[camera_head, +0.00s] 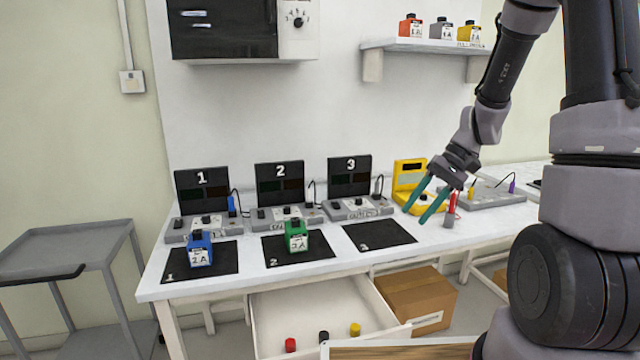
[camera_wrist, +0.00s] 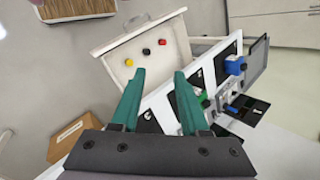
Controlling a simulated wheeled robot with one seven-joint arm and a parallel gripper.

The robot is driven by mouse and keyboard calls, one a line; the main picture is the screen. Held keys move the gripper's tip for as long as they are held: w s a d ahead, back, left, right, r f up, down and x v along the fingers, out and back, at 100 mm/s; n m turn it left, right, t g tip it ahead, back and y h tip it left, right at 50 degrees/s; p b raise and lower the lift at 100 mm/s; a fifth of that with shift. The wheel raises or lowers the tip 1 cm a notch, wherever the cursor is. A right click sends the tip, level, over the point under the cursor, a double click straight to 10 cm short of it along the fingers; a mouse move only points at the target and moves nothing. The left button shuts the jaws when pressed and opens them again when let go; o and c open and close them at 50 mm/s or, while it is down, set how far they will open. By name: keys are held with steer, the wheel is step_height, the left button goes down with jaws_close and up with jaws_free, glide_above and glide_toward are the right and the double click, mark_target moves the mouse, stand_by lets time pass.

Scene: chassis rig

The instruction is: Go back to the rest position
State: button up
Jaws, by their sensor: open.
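My gripper (camera_head: 425,205) is open and empty, its two green fingers hanging above the right part of the white table (camera_head: 350,262). In the wrist view its spread fingers (camera_wrist: 157,88) show with nothing between them. In the head view the fingers overlap the front of the yellow device (camera_head: 409,177); whether they touch it I cannot tell. My arm comes down from the upper right.
A blue block (camera_head: 200,250) stands on mat 1 and a green block (camera_head: 296,237) on mat 2; mat 3 (camera_head: 380,236) is bare. An open drawer (camera_head: 300,312) with red, black and yellow pieces juts out below. A shelf (camera_head: 420,46) hangs above, a grey cart (camera_head: 62,250) stands left.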

steer(key=s+r+t+h, duration=0.1)
steer(key=s+r+t, duration=0.2)
steer(key=r, duration=0.4)
steer(key=s+d+r+m+t+h, duration=0.1)
steer(key=s+r+t+h, duration=0.1)
steer(key=s+r, duration=0.2)
steer(key=s+d+r+m+t+h, duration=0.1)
steer(key=s+r+t, duration=0.2)
steer(key=r, duration=0.7)
steer(key=shift+s+d+r+t+h, duration=0.2)
steer(key=shift+s+r+t+h, duration=0.15)
steer(key=shift+s, duration=0.5)
